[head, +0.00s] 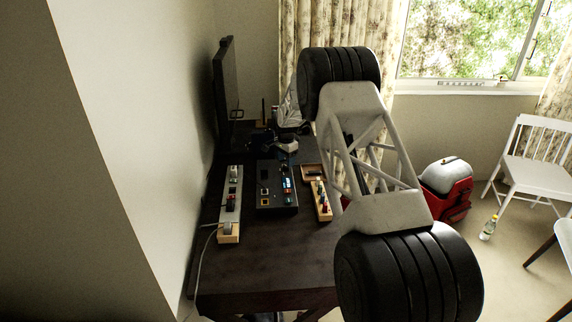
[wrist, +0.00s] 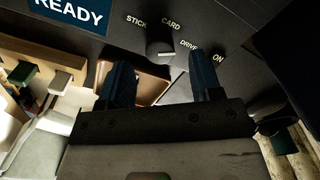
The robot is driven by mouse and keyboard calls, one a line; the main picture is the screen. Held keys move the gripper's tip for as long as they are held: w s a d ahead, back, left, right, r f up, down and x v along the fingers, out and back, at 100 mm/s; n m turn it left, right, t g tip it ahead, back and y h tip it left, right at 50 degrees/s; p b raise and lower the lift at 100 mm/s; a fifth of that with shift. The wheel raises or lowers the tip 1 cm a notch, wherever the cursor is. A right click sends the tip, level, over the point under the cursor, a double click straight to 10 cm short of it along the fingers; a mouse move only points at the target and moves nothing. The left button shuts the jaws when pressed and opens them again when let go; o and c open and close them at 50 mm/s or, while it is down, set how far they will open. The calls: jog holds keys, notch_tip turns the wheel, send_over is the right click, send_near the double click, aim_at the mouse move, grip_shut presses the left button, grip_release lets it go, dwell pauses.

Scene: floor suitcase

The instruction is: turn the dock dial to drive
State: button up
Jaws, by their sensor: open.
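The dock dial (wrist: 160,48) is a small dark round knob on a black panel in the wrist view, with the white labels STICK, CARD and DRIVE around it. I cannot clearly tell which label it points to. My gripper (wrist: 162,63) is open, its two blue fingers apart and empty. In the picture the dial shows between and just beyond the fingertips; I see no contact. My gripper does not show there.
A blue READY screen (wrist: 70,12) and an ON label (wrist: 218,60) are on the panel. On the dark desk (head: 265,265), a pale strip (head: 230,205) with a cable lies left of the box; a wooden tray (head: 311,172) lies right. A monitor (head: 226,95) stands behind.

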notch_tip(320, 180, up, 5)
jog(key=shift+f, duration=0.1)
dwell(0.3)
